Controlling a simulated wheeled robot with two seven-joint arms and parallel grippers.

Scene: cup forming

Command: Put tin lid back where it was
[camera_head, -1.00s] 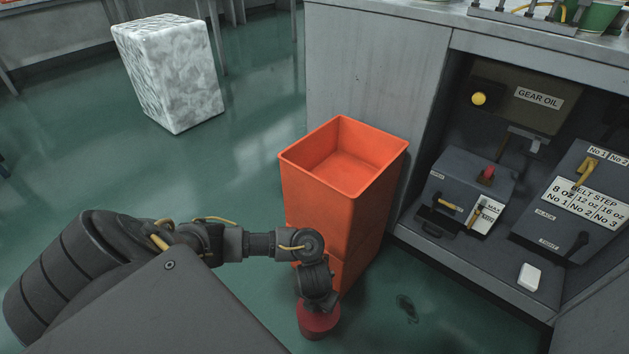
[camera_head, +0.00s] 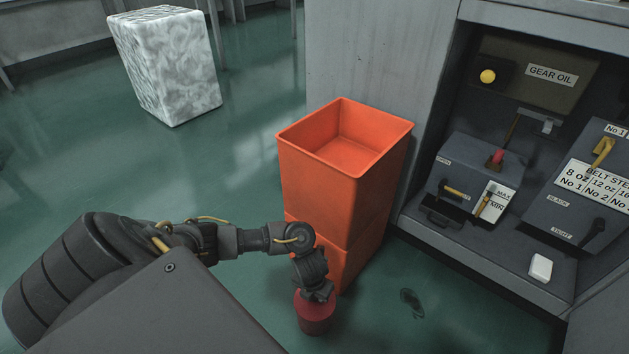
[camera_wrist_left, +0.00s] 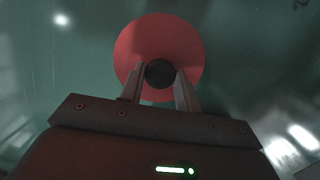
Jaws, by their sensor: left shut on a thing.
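A round red lid (camera_wrist_left: 158,35) with a dark round knob (camera_wrist_left: 159,74) fills the upper middle of the left wrist view. My left gripper (camera_head: 319,292) points down and its two fingers are shut on the knob. In the head view the red lid (camera_head: 315,314) hangs below the gripper, at the bottom middle, beside the lower orange bin. I cannot tell whether a tin is under it. My right gripper is in neither view.
Stacked orange bins (camera_head: 346,200), open on top, stand just behind my left gripper. A grey cabinet (camera_head: 372,60) with a gear oil unit (camera_head: 530,75) and lever boxes is at right. A white speckled block (camera_head: 165,65) stands far left. Green floor (camera_head: 230,180) is clear between.

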